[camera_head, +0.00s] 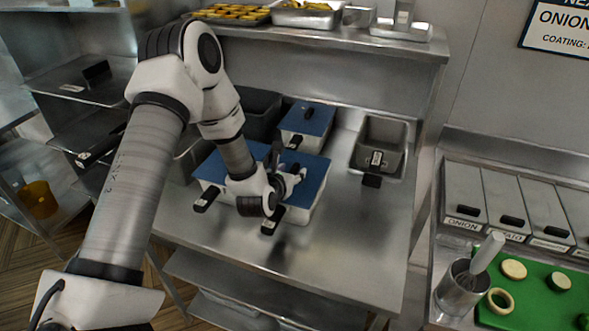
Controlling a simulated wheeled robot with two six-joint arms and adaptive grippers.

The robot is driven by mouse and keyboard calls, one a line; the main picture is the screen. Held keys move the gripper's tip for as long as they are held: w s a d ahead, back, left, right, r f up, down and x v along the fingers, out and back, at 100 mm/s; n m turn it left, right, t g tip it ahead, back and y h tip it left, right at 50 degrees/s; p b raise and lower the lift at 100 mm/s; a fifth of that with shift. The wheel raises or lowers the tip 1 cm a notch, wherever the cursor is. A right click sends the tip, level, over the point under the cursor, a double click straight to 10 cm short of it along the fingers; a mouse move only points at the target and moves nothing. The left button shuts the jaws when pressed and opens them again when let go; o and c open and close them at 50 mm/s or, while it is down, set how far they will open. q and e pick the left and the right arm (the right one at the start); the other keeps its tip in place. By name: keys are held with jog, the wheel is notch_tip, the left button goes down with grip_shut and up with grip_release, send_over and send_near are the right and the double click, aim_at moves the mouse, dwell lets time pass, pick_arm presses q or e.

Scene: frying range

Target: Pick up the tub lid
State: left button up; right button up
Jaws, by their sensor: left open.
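Blue lids cover white tubs on the steel counter. One blue tub lid (316,166) lies on a front tub, partly hidden behind my left gripper. A further blue lid (318,119) with a dark handle covers a tub behind. My left gripper (296,176) is open, over the front lid. I cannot tell whether its fingers touch the lid or its handle. My right gripper is out of view.
A grey open bin (379,146) sits in the counter to the right of the tubs. Dark grey bins (258,110) stand behind and left. The steel counter (345,245) is bare in front. A green board (530,290) with cut onion and a metal pot (461,290) are far right.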

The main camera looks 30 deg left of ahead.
pick_arm(q)
jog(key=shift+x, duration=0.9)
jog(key=shift+s, duration=0.2)
jog(key=shift+s+r, duration=0.1)
jog(key=shift+s, duration=0.05)
jog(key=c, duration=0.3)
jog(key=shift+s, duration=0.1)
jog(key=c, duration=0.6)
grip_shut()
